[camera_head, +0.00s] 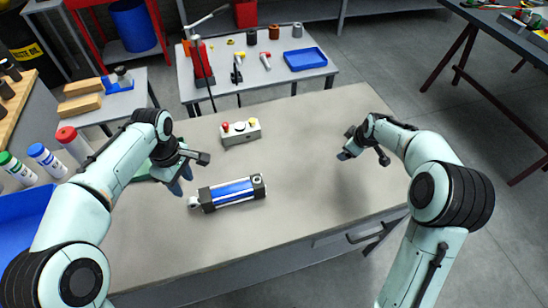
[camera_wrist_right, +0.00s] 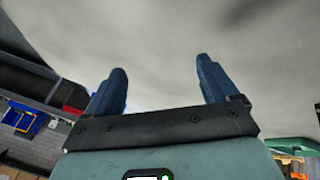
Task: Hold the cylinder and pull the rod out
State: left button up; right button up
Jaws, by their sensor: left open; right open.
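A hydraulic cylinder (camera_head: 232,191) with a blue barrel and dark end caps lies on the grey table in the head view. A short rod eye (camera_head: 194,202) shows at its left end. My left gripper (camera_head: 182,181) is open and empty, just up and left of the rod eye, and apart from it as far as I can see. My right gripper (camera_head: 362,154) is open and empty over the right part of the table, well clear of the cylinder. In the right wrist view its two blue fingers (camera_wrist_right: 162,85) stand wide apart with nothing between them.
A small box with red and yellow buttons (camera_head: 240,132) stands behind the cylinder. A blue bin (camera_head: 22,218) and several capped tubes are at the left. The grey table (camera_head: 300,190) is clear between the cylinder and my right gripper. A second table with a blue tray (camera_head: 305,59) stands behind.

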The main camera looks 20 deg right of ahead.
jog(key=w+a+r+n+g+y, duration=0.1)
jog(key=a+n, duration=0.2)
jog(key=a, duration=0.5)
jog(key=w+a+r+n+g+y, duration=0.1)
jog(key=a+r+n+g, duration=0.1)
jog(key=a, duration=0.6)
jog(key=n+g+h, duration=0.1)
jog(key=n+g, duration=0.1)
jog(key=n, duration=0.5)
send_near(257, 181)
jog(key=shift+w, duration=0.15)
notch_tip(257, 181, down, 13)
jog(key=shift+r, duration=0.1)
grip_shut()
jog(key=c, duration=0.9)
grip_release()
jog(key=c, duration=0.6)
